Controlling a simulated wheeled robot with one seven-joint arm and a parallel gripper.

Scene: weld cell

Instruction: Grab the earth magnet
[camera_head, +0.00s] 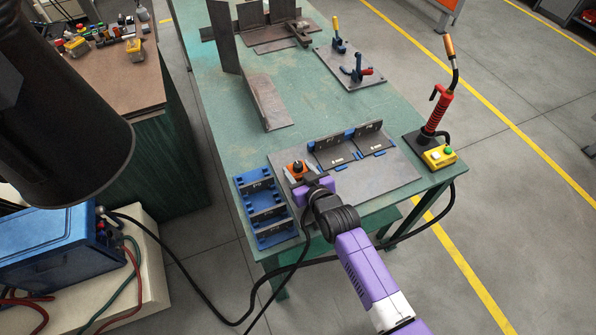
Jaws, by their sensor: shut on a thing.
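The earth magnet (294,168), orange with a dark top, shows at the left end of the grey plate on the green table. My gripper (303,181), at the end of my purple arm, is right at it and shut on it. The fingers and wrist cover the magnet's near side. I cannot tell whether the magnet touches the plate.
A blue rack (262,208) stands close on the left. Dark angled plates in blue holders (350,147) stand just right of the gripper. A welding torch (440,105) and yellow button box (439,156) are at the table's right edge. A black cable (300,262) hangs in front.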

